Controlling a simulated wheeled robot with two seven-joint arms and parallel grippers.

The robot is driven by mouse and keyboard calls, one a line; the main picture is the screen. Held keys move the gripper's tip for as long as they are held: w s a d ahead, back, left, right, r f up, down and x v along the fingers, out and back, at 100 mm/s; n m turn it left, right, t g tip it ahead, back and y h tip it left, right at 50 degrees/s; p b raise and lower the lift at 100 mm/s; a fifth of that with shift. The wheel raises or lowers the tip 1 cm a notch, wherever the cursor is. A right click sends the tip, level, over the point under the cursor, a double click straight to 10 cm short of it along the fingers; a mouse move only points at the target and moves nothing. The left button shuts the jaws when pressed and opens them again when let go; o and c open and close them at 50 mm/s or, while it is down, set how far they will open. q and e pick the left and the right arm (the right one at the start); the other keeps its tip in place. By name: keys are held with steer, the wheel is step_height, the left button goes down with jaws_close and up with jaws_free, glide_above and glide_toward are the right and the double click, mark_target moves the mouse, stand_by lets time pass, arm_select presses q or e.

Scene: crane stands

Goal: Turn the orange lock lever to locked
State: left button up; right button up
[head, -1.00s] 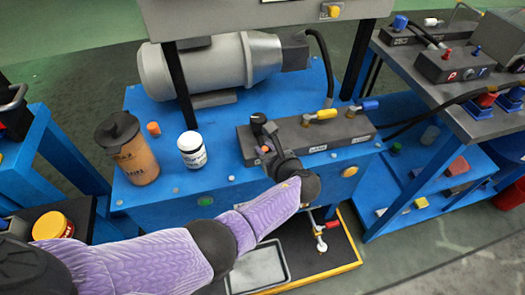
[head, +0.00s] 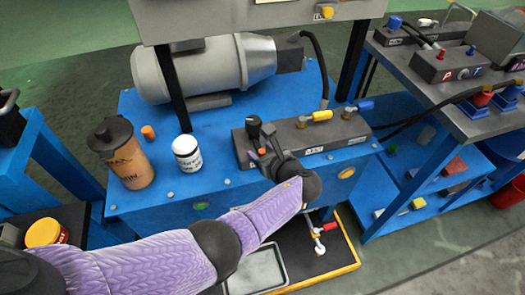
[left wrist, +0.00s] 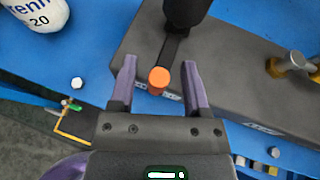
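The orange lock piece (left wrist: 158,79) is a round orange tip at the near end of a dark lever bar (left wrist: 172,50) on a grey block. In the head view the orange tip (head: 262,151) shows small near the block's left end. My left gripper (left wrist: 159,70) is open, its two purple fingers on either side of the orange tip with gaps showing. Whether its fingers touch the block cannot be told. In the head view my left gripper (head: 263,160) is over the block's front left part. My right gripper is not in view.
A black-knobbed lever (head: 253,126) rises just behind the orange tip. Yellow (head: 322,115) and blue (head: 365,105) valve handles sit further right on the grey block (head: 340,133). A white bottle (head: 187,152) and a brown canister (head: 125,155) stand left on the blue bench.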

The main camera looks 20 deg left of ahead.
arm_select(q)
steer(key=p+v, duration=0.4)
steer(key=v, duration=0.6)
steer(key=shift+p, duration=0.3)
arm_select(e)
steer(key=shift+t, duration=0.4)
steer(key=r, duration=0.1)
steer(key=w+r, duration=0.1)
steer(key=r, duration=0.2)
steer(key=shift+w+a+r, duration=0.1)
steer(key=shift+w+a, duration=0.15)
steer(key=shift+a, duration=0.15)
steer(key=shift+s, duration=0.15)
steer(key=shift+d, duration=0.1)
